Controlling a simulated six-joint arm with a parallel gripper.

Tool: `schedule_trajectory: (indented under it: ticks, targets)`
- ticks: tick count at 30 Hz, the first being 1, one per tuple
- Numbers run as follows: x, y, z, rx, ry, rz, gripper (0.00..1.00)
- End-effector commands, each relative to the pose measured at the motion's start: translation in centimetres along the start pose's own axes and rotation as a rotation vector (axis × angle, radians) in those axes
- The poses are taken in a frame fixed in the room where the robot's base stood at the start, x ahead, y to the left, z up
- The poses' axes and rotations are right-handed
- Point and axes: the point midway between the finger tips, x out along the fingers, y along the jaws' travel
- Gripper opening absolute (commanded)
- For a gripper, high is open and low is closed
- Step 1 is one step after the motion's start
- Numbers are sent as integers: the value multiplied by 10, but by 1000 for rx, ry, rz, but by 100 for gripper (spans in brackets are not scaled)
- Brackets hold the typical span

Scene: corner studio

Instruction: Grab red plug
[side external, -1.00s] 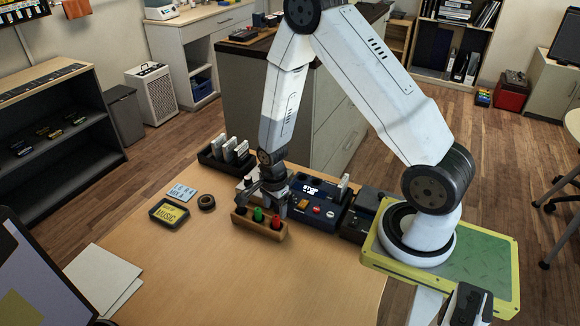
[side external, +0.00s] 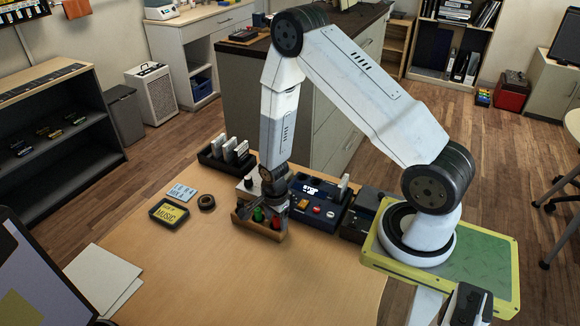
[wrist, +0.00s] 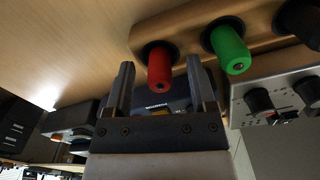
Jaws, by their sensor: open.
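The red plug (side external: 276,223) stands at the right end of a wooden holder (side external: 262,234) on the table, with the green plug (side external: 258,214) to its left. My gripper (side external: 270,208) is low over the holder, close to the red plug, and hides part of it. In the wrist view the red plug (wrist: 159,66) lines up with the gap between the open fingers of my gripper (wrist: 160,76). A gap shows on both sides of the plug. The green plug (wrist: 229,50) is outside the right finger.
A grey box with knobs (wrist: 275,98) is close by the holder. A dark blue device with buttons (side external: 318,211) stands to the right. A tape roll (side external: 207,202) and a yellow-labelled case (side external: 169,212) lie left. The front of the table is clear.

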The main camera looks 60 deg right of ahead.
Motion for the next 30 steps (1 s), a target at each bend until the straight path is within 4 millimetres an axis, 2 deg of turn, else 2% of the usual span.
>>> schedule_trajectory:
  ticks: [8, 11, 15, 30]
  targets:
    - [0, 0, 0, 0, 0, 0, 72]
    - [0, 0, 0, 0, 0, 0, 43]
    - [0, 0, 0, 0, 0, 0, 0]
    - [-4, 0, 0, 0, 0, 0, 0]
